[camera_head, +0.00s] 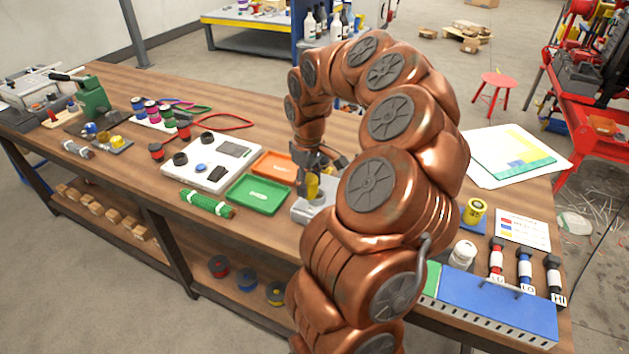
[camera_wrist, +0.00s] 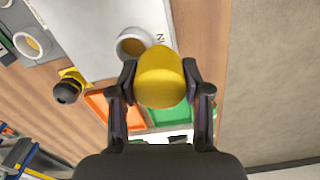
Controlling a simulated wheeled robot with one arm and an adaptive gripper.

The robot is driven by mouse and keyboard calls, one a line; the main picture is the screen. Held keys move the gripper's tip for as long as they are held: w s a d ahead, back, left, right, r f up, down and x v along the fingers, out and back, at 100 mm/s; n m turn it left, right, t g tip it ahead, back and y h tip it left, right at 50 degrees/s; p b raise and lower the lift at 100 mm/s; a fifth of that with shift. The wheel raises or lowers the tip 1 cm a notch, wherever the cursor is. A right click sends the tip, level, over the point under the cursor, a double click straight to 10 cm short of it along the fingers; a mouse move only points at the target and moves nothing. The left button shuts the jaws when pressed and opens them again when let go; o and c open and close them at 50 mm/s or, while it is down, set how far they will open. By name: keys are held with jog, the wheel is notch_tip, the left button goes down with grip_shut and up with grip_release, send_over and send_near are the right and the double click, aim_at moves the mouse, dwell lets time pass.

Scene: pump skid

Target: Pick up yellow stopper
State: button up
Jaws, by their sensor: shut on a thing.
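The yellow stopper (camera_wrist: 160,78) is a rounded yellow piece held between the two dark fingers of my gripper (camera_wrist: 160,85) in the wrist view. Both fingers press against its sides. In the head view my gripper (camera_head: 311,183) points down above a grey metal block (camera_head: 312,207) on the bench, with the yellow stopper (camera_head: 312,187) between the fingers. I cannot tell whether the stopper touches the block. My copper arm hides part of the block and bench.
A green tray (camera_head: 258,194) and an orange tray (camera_head: 275,164) lie left of the gripper. A white panel with knobs (camera_head: 211,160) is farther left. A yellow can (camera_head: 474,211), a white bottle (camera_head: 462,254) and a blue rack (camera_head: 498,306) stand on the right.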

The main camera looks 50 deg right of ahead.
jog(key=s+a+r+b, duration=0.1)
jog(key=a+b, duration=0.2)
jog(key=a, duration=0.9)
jog(key=shift+s, duration=0.35)
jog(key=shift+a, duration=0.15)
